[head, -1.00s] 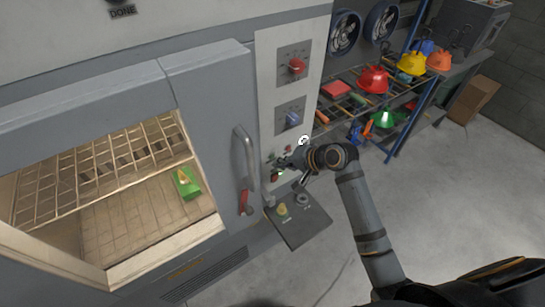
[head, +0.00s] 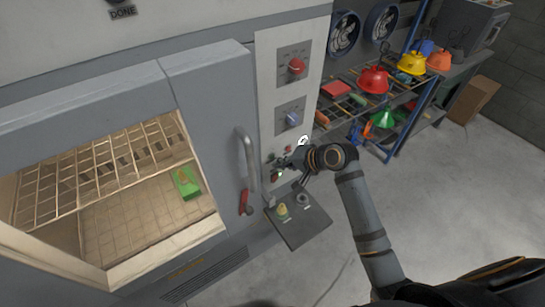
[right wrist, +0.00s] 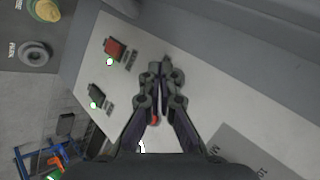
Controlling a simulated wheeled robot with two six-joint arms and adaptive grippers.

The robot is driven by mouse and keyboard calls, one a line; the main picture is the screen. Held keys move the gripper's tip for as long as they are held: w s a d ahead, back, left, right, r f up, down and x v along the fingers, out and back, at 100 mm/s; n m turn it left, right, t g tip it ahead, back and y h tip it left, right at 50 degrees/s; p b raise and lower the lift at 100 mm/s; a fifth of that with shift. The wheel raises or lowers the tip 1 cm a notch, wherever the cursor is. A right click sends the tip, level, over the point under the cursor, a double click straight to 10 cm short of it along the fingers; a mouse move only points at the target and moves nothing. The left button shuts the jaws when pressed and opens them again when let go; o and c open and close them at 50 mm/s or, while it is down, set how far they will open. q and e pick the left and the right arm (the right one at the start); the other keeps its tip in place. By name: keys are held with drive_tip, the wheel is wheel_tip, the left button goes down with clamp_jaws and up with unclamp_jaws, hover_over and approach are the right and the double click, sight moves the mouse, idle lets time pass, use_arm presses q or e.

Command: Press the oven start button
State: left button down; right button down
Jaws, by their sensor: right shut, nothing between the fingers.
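The oven (head: 205,95) has a pale control panel (head: 272,85) to the right of its door. The panel's lower part carries small buttons, partly hidden by my right gripper in the head view. In the right wrist view a red button (right wrist: 114,48) and a dark button (right wrist: 96,92) each have a lit green lamp beside them. Their labels are too small to read, so I cannot tell which is the start button. My right gripper (right wrist: 164,72) is shut and empty, its tips close to the panel and to the right of both buttons. Contact cannot be told. My left gripper is not in view.
A door handle (head: 246,158) stands out left of my gripper. A dark ledge (head: 298,228) with a yellow knob (head: 282,211) juts out below. A red knob (head: 296,66) and a blue knob (head: 292,118) sit above.

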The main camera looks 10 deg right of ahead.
drive_tip(key=shift+w+a, duration=0.15)
drive_tip(key=shift+w, duration=0.25)
drive_tip(key=shift+w+a+p, duration=0.1)
drive_tip(key=shift+w+p, duration=0.25)
drive_tip(key=shift+p, duration=0.1)
idle(0.6)
drive_tip(key=shift+s+d+p, duration=0.25)
drive_tip(key=shift+s+p, duration=0.5)
drive_tip(key=shift+s, duration=0.05)
